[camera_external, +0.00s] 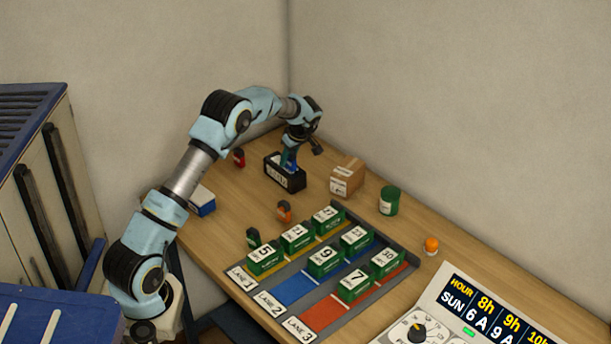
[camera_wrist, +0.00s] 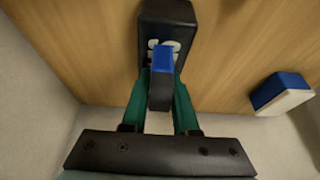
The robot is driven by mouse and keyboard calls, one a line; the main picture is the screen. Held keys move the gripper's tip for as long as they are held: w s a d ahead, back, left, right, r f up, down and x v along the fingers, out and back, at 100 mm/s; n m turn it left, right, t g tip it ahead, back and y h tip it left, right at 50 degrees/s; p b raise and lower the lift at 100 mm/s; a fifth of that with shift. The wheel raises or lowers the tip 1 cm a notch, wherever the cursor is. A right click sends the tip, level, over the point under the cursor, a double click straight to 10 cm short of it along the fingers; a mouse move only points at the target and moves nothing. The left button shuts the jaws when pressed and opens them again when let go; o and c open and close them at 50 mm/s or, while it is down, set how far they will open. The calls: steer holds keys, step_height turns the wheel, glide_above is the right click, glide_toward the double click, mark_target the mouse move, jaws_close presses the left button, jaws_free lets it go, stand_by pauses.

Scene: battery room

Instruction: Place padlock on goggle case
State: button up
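The black goggle case (camera_external: 284,182) with a white label lies on the table near the wall corner. In the wrist view the case (camera_wrist: 165,18) is at the top, beyond my fingertips. My gripper (camera_external: 289,161) points down at the case. In the wrist view its teal fingers (camera_wrist: 162,82) are shut on a small block-like thing with a blue top and dark front, which I take as the padlock (camera_wrist: 162,62). The padlock overlaps the case in view; whether it touches the case I cannot tell. No shackle can be made out.
A blue-and-white box (camera_external: 203,204) sits left of the case and a cardboard box (camera_external: 347,178) right of it. A red item (camera_external: 239,157) and an orange item (camera_external: 284,211) stand nearby. A lane tray (camera_external: 290,289) with several green blocks lies in front.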

steer(key=o, duration=0.4)
steer(key=shift+o, duration=0.2)
steer(key=shift+r, duration=0.1)
steer(key=shift+r, duration=0.2)
steer(key=shift+s+d+r, duration=0.1)
steer(key=shift+d+r, duration=0.1)
steer(key=shift+r, duration=0.1)
steer(key=b+v, duration=0.3)
steer(key=v, duration=0.8)
steer(key=s+a+f+m+g+h, duration=0.1)
steer(key=s+a+f+m, duration=0.25)
steer(key=s+a, duration=0.6)
steer(key=s+a+f+m+g+h, duration=0.15)
steer(key=s+a+m, duration=0.4)
steer(key=a, duration=0.75)
steer(key=s+a+f, duration=0.2)
steer(key=s+a, duration=0.1)
steer(key=s, duration=0.4)
steer(key=s+a+f+m, duration=0.1)
steer(key=s+a+f, duration=0.1)
steer(key=s, duration=0.5)
steer(key=shift+s+a+t+h, duration=0.35)
steer(key=shift+a+t+h, duration=0.1)
steer(key=shift+a, duration=0.25)
